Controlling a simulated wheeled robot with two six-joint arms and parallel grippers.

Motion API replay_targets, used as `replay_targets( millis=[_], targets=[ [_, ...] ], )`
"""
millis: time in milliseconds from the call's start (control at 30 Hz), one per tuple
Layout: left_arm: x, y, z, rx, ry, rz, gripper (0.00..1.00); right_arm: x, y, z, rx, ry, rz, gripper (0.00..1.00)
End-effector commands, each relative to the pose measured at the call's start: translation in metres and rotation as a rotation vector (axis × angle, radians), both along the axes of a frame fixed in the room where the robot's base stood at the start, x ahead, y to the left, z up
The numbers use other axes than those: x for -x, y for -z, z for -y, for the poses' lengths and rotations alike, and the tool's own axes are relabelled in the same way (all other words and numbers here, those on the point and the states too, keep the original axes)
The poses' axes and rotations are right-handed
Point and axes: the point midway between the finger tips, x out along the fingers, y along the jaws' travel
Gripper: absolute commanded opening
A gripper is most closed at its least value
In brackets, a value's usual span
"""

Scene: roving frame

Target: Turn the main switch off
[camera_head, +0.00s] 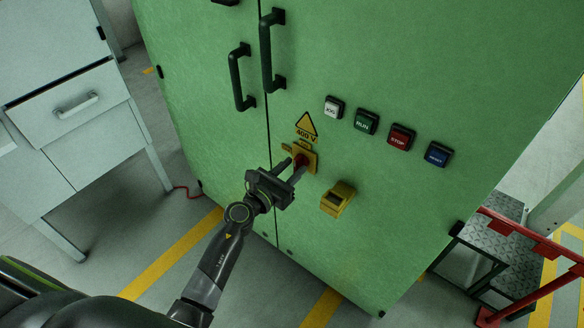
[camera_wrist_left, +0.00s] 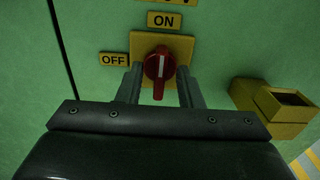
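The main switch is a red rotary knob (camera_wrist_left: 158,68) on a yellow plate (camera_wrist_left: 178,47), with an ON label (camera_wrist_left: 164,20) above and an OFF label (camera_wrist_left: 113,59) to its left. Its white mark stands upright, toward ON. In the head view the knob (camera_head: 301,160) is partly hidden by my left gripper (camera_head: 292,169). The left gripper is open, its fingers (camera_wrist_left: 158,90) on either side of the knob's lower part, with gaps showing between fingers and knob. My right gripper is not in view.
The green cabinet (camera_head: 360,200) has black handles (camera_head: 240,78), several push buttons (camera_head: 401,137) and a yellow box (camera_head: 338,198) right of the switch. A grey drawer unit (camera_head: 60,140) stands left; red railing (camera_head: 540,290) stands right.

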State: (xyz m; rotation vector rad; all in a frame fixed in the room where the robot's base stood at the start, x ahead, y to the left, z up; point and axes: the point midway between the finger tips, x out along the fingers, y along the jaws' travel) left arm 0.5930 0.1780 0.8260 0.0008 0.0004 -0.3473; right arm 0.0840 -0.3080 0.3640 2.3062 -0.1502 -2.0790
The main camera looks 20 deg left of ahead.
Motion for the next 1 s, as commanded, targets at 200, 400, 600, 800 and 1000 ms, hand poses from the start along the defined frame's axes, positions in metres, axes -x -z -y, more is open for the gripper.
replay_targets(
  millis=[200, 400, 600, 800, 1000],
  targets=[
    [-0.0037, 0.0001, 0.0015, 0.000, 0.000, 0.000, 0.33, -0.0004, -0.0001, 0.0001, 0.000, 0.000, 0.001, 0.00],
    [-0.0035, 0.0000, 0.0015, 0.001, 0.000, 0.000, 0.24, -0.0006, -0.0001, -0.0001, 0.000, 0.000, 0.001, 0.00],
    [-0.0034, 0.0000, 0.0013, 0.001, 0.000, 0.000, 0.00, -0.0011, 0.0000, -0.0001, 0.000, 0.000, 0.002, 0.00],
    [-0.0033, -0.0001, 0.0012, 0.004, 0.000, -0.001, 0.00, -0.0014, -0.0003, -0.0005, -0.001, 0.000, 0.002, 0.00],
    [-0.0034, -0.0011, 0.0010, 0.046, 0.000, -0.017, 0.00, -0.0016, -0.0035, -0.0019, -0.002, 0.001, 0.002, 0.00]
  ],
)
